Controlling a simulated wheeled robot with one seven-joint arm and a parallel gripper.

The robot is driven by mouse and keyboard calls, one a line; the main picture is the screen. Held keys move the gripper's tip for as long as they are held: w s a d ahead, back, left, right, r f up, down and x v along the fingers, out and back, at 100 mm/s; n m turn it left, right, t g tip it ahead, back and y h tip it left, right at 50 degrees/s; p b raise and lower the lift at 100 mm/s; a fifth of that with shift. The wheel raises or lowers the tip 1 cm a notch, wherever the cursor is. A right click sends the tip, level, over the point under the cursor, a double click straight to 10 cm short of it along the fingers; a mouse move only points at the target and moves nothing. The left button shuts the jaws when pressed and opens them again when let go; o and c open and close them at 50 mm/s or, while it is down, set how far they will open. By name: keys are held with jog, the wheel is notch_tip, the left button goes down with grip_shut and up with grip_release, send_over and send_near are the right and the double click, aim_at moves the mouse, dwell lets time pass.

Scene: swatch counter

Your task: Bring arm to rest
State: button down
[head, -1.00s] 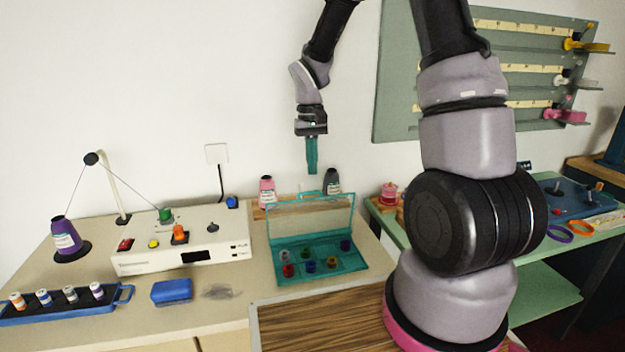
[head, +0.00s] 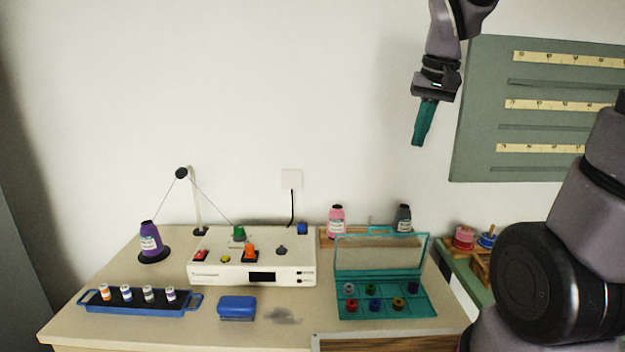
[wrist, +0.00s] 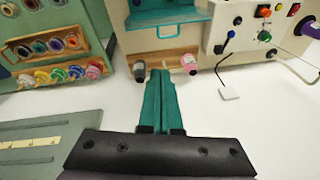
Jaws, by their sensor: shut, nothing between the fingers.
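My gripper (head: 421,128) hangs from the raised arm at the upper right of the head view, in front of the white wall and left of the green wall board. Its teal fingers are shut together with nothing between them, pointing down and slightly left. In the wrist view the shut fingers (wrist: 162,102) stand in the middle, with the counter things beyond and apart from them. My arm's thick lower links fill the right side of the head view.
Below on the counter are an open teal case (head: 384,310), a white machine (head: 215,273), a blue tray of spools (head: 138,308), a blue block (head: 237,307) and pink (head: 336,222) and dark (head: 404,219) bottles. A green ruler board (head: 480,110) hangs close right of the gripper.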

jog(key=s+d+r+m+t+y, duration=0.1)
jog(key=s+r+t, duration=0.3)
jog(key=s, duration=0.7)
jog(key=shift+d+r+m, duration=0.4)
jog(key=shift+r+m, duration=0.1)
jog(key=shift+r, duration=0.15)
